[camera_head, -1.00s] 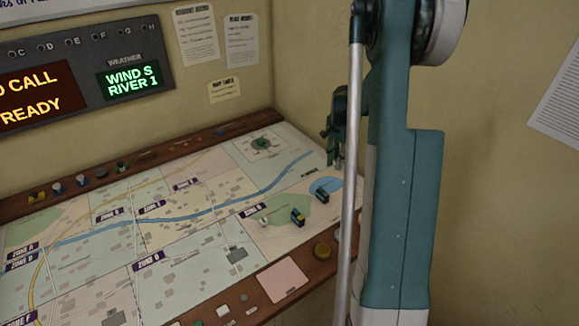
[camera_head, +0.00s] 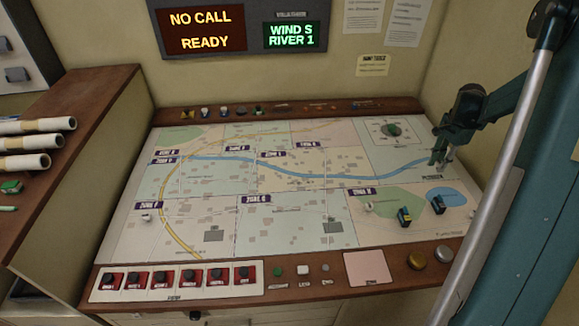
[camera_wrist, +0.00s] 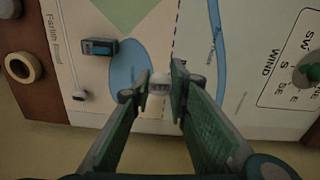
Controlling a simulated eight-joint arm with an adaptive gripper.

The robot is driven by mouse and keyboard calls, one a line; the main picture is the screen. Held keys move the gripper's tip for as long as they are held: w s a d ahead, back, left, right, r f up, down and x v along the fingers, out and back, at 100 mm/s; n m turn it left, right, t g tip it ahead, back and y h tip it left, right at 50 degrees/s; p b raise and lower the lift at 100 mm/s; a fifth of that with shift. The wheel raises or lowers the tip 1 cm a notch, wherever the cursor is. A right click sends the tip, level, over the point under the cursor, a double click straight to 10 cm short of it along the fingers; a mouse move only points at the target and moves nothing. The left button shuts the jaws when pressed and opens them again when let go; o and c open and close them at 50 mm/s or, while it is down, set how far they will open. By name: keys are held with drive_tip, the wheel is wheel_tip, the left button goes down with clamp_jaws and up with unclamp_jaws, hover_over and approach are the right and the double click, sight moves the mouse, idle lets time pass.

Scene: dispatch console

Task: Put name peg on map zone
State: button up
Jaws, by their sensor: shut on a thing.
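The map (camera_head: 290,232) lies on the console with purple zone labels, such as the Zone G label (camera_head: 256,198) and Zone H label (camera_head: 361,191).
Another white piece (camera_head: 146,217) is at the left. The map's middle is mostly clear.

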drive_tip(key=w+a+n, duration=0.2)
drive_tip(key=w+a, duration=0.5)
drive_tip(key=a, duration=0.5)
drive_tip(key=w+a+n, duration=0.3)
drive_tip(key=w+a, duration=0.4)
drive_tip(key=a, duration=0.4)
drive_tip(key=w+a+n, duration=0.2)
drive_tip(key=w+a, duration=0.1)
drive_tip(key=a, duration=1)
drive_tip(key=w+a+n, duration=0.2)
drive_tip(key=w+a, duration=0.1)
drive_tip(key=a, duration=1)
drive_tip(key=s+a+n, duration=0.2)
drive_tip(key=s+a, duration=0.1)
drive_tip(key=a, duration=1.3)
drive_tip(key=s+a+n, duration=0.3)
drive_tip(key=s+a, duration=0.1)
drive_tip(key=a, duration=1.3)
drive_tip(key=s+a+n, duration=0.3)
drive_tip(key=s+a, duration=0.1)
drive_tip(key=a, duration=1.3)
drive_tip(key=shift+s+a, duration=0.2)
hover_over(192, 186)
drive_tip(key=shift+f, duration=3.05)
drive_tip(key=shift+f, duration=0.15)
drive_tip(key=shift+f, duration=1.75)
